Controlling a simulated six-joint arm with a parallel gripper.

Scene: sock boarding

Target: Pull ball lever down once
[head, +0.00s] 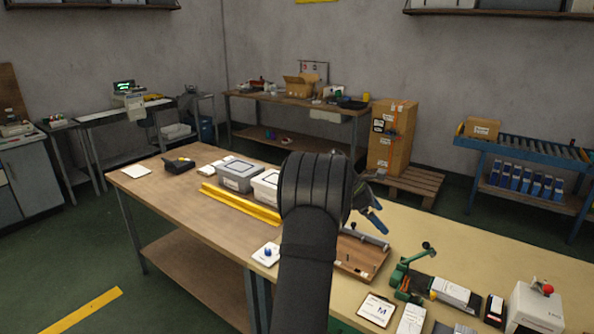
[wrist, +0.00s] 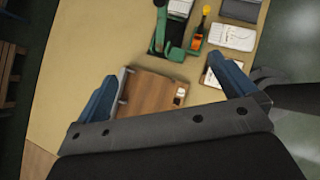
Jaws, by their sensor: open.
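On the bench right of my arm, in the head view, a green device (head: 408,276) has a lever with a dark round end (head: 428,246), raised. A white box (head: 535,308) at the far right carries a red ball (head: 547,290); whether it sits on a lever is too small to tell. My gripper (head: 369,205) is open, with blue fingers, partly hidden behind my dark arm, left of both and apart from them. In the wrist view my gripper (wrist: 168,80) is empty above a wooden board (wrist: 152,98); the green device (wrist: 175,45) lies beyond it.
The wooden board (head: 362,262) with a metal rail lies under my gripper. Cards, a clipboard (head: 377,309) and small boxes (head: 455,293) crowd round the green device. Grey and white bins and a yellow rail (head: 240,206) stand left. Bare bench top lies behind the green device.

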